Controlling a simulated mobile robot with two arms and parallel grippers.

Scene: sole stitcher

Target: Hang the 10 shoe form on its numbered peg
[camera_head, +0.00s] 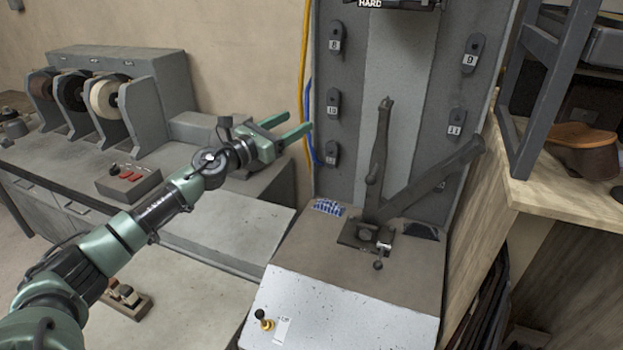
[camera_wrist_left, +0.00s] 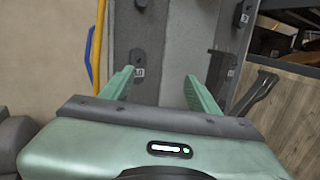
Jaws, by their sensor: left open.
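My left gripper (camera_head: 298,130) is open and empty, its two green fingers pointing toward the grey peg panel (camera_head: 347,180) and short of it. In the left wrist view the fingers (camera_wrist_left: 158,83) are apart with nothing between them. Dark peg plates with white number labels line the panel. The left column has the 8 plate (camera_head: 337,36), a middle plate (camera_head: 333,103) that looks like 10, and a lower plate (camera_head: 331,152). The right column has the 9 plate (camera_head: 469,54) and the 11 plate (camera_head: 456,122). I cannot make out a shoe form marked 10. My right gripper is out of view.
A lever machine (camera_head: 375,232) with two long dark arms stands before the panel. A brown shoe (camera_head: 583,150) sits on the right shelf. Brown pieces (camera_head: 127,297) lie lower left.

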